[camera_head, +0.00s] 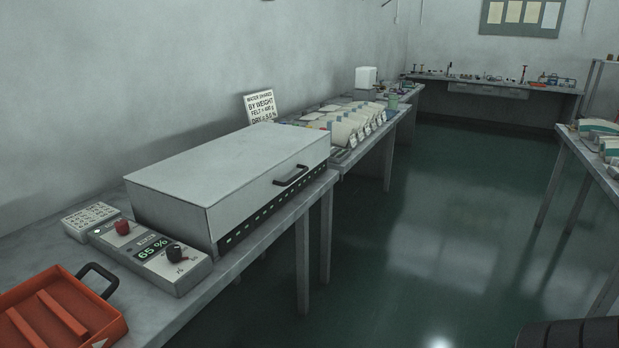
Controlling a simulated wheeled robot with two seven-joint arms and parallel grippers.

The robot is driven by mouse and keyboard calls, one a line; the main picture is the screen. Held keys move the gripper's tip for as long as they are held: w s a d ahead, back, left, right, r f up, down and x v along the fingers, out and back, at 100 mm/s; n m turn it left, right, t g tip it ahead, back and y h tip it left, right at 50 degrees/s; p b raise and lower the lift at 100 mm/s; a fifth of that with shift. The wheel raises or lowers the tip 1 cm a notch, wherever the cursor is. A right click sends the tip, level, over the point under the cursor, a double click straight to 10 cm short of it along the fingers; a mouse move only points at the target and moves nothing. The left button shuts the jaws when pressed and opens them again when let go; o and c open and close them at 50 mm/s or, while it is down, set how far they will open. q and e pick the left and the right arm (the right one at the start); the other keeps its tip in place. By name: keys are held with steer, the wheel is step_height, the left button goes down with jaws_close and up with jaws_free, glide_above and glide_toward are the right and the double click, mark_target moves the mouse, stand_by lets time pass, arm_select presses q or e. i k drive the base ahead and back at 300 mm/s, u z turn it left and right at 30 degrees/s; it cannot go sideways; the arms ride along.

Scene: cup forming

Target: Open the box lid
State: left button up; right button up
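The box (256,220) is a long grey metal case on the table along the left wall. Its flat, pale lid (230,165) is shut. A dark bar handle (291,176) sits on the front face, toward the right end. A row of slots or small lights runs along the lower front edge. Neither gripper shows in the head view. A dark ribbed part at the bottom right corner may be mine, but I cannot tell.
A control panel (150,254) reading 65 %, with red and black knobs, stands left of the box. An orange tray (62,310) lies nearer. A sign (259,107) and bagged items (345,125) are beyond. Another table (590,150) stands right. The green floor (430,230) between is clear.

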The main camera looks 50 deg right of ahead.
mark_target(233, 176)
steer(key=z, duration=1.35)
steer(key=k, duration=0.5)
steer(key=z, duration=1.15)
steer(key=i, duration=0.85)
steer(key=u, duration=1.95)
